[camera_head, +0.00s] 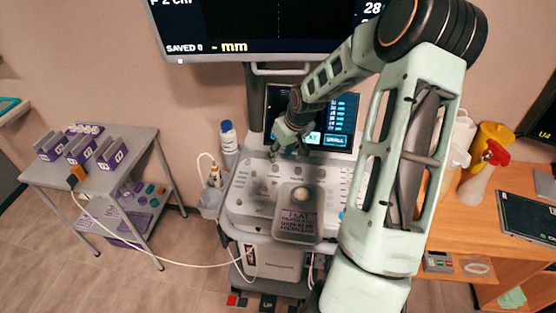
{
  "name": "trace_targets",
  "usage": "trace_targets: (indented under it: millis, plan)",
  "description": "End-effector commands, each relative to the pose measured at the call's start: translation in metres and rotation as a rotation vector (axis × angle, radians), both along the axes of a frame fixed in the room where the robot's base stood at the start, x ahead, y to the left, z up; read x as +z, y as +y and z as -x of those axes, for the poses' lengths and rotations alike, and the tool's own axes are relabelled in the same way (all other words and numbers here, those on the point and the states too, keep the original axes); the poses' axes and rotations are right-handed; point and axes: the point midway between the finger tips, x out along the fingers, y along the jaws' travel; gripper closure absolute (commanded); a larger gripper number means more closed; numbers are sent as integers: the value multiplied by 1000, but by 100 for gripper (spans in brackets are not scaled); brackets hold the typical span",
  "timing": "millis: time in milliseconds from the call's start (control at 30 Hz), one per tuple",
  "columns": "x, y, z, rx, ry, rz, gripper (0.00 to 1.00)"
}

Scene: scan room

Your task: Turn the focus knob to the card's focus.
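The ultrasound console (245,205) stands in the middle, with small knobs and keys on its panel. I cannot tell which one is the focus knob; my gripper may cover it. A card (298,222) with dark lettering, beginning "FLAT", lies in a grey tray (281,237) at the console's front. A pale round ball or knob (301,194) shows just behind the card. My gripper (287,152) points down over the back of the panel, in front of the small touch screen (342,112). Its fingers are small and dark here; contact and opening are unclear.
The large monitor (230,46) above reads "SAVED 0" and "- mm", partly cut off. A white bottle (228,137) with a blue cap stands left of the panel. A grey cart (135,150) with purple holders is at left. A wooden desk (460,226) with a spray bottle (482,178) is at right.

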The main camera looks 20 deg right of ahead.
Motion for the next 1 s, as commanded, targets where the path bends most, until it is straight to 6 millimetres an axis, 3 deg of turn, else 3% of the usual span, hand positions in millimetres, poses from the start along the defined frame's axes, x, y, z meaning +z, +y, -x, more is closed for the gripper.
trace_targets:
  millis: [100,300,833,1000]
  plan:
    - [18,-2,8,-2,0,1,64]
    - [32,-2,14,1,1,1,64]
    - [33,-1,14,1,2,0,64]
    - [23,8,21,-21,33,-6,64]
